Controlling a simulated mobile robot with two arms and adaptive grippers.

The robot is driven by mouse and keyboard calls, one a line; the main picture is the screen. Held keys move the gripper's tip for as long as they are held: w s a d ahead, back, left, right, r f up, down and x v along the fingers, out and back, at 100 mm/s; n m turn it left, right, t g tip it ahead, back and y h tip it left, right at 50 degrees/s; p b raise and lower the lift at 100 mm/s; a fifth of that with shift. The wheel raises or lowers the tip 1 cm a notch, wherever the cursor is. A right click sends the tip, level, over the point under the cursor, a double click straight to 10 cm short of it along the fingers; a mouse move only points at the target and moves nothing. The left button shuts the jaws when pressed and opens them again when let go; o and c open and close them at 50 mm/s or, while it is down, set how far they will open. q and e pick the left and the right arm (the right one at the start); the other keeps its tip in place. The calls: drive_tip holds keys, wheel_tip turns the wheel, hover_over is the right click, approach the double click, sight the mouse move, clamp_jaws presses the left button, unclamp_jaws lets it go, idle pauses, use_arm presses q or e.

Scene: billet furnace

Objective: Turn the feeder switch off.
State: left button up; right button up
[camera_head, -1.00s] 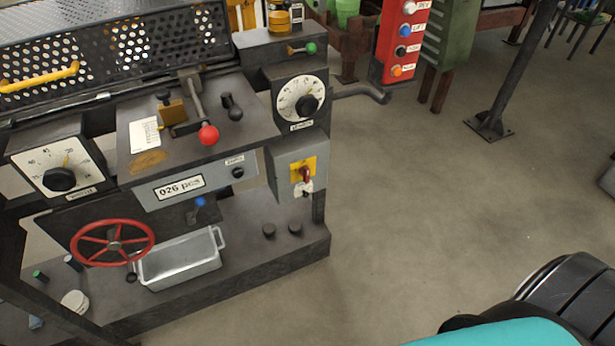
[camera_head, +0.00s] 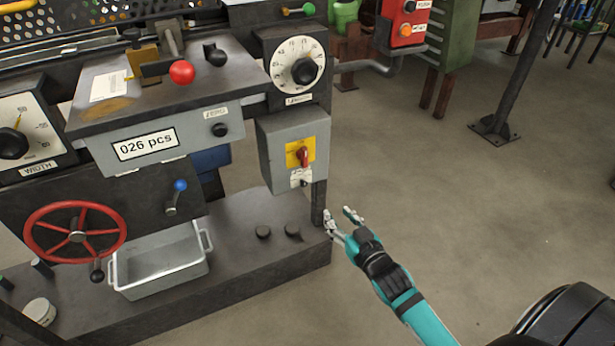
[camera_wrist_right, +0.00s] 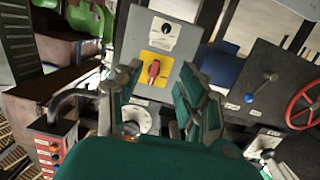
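The likely feeder switch is a red rotary handle (camera_head: 303,156) on a yellow plate, on the front of a grey box (camera_head: 275,165) at the machine's right end. Its label is too small to read. In the right wrist view the red handle (camera_wrist_right: 153,72) shows between my fingers, some distance ahead. My right gripper (camera_head: 343,220) is open and empty, below and to the right of the box, apart from it. Its fingers also show spread in the right wrist view (camera_wrist_right: 155,90). My left gripper is not in view.
A red handwheel (camera_head: 75,232), a blue-tipped lever (camera_head: 177,195) and a metal tray (camera_head: 160,262) are left of the box. A red-knobbed lever (camera_head: 182,72) and a dial (camera_head: 297,64) are above. A red button box (camera_head: 405,22) hangs behind.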

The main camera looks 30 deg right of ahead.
drive_tip(key=t, duration=0.2)
approach(306, 155)
drive_tip(key=w+b, duration=0.3)
drive_tip(key=w, duration=0.5)
drive_tip(key=shift+w, duration=0.1)
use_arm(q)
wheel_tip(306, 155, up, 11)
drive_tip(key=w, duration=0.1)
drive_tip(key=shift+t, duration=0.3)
use_arm(e)
drive_tip(key=shift+w+r, duration=0.1)
drive_tip(key=shift+w, duration=0.3)
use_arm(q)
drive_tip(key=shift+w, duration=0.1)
use_arm(e)
clamp_jaws()
